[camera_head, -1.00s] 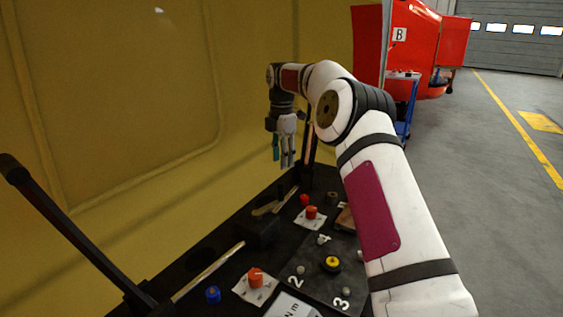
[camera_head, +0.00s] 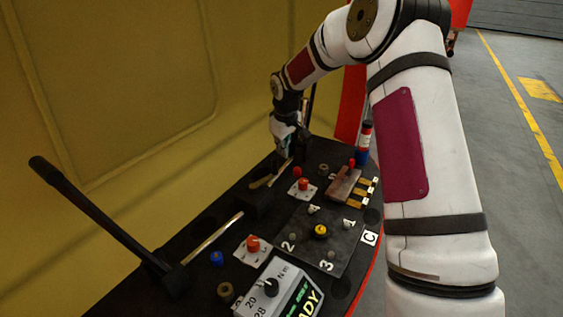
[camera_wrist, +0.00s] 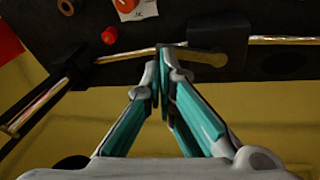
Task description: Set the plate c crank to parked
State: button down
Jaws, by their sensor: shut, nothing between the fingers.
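The white letter C tag (camera_head: 370,238) sits at the front edge of the black bench top, beside a dark plate (camera_head: 345,252) with white numbers and a yellow knob (camera_head: 320,231) at its middle. I cannot tell for certain which part is the crank. Contact with the bar cannot be told.
Red knobs on white plates (camera_head: 252,244), a blue knob (camera_head: 216,258) and a display box (camera_head: 285,291) crowd the bench. A long black lever (camera_head: 95,212) rises at the left. A yellow wall (camera_head: 120,90) stands behind. A red-and-blue cylinder (camera_head: 364,142) stands near my arm.

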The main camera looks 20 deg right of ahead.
jog(key=s+a+m+t+p, duration=0.1)
jog(key=s+m+p, duration=0.2)
jog(key=s+m, duration=0.25)
jog(key=w+f+b, duration=0.1)
jog(key=w+f, duration=0.6)
jog(key=f, duration=0.2)
jog(key=shift+d+y, duration=0.2)
jog(key=shift+y, duration=0.1)
jog(key=shift+w+m, duration=0.1)
jog(key=shift+m, duration=0.15)
